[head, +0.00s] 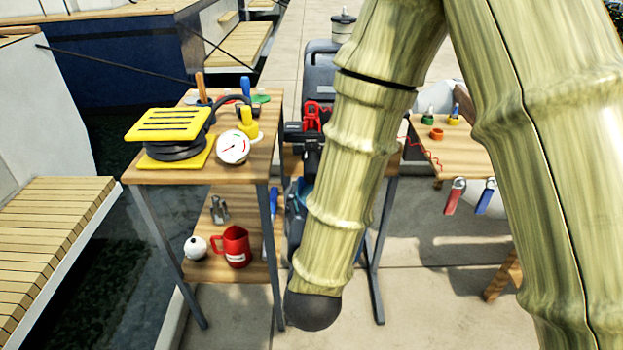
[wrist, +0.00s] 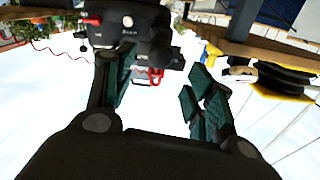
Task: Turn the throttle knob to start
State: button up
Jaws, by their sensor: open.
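In the wrist view a black motor unit (wrist: 150,42) hangs at the top, with small white markings too small to read. A small pale round spot shows on its face, and a red-tipped part (wrist: 92,20) stands at its left. I cannot tell which part is the throttle knob. My gripper (wrist: 158,84) is open with nothing between its green-padded fingers. It points at the motor and appears apart from it. In the head view the dark motor with a red part (head: 312,117) is partly hidden by my arm, and my gripper's fingers are not visible.
A left wooden table (head: 150,176) holds a yellow block, a gauge (head: 233,147) and tools. A red mug (head: 234,246) stands on its shelf. A right table (head: 462,151) has small pots and hanging red and blue clips. Bare paving lies in front.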

aim_at(311, 167)
jog(key=shift+w+b, duration=1.5)
jog(key=shift+w, duration=3.15)
jog(key=c, duration=1)
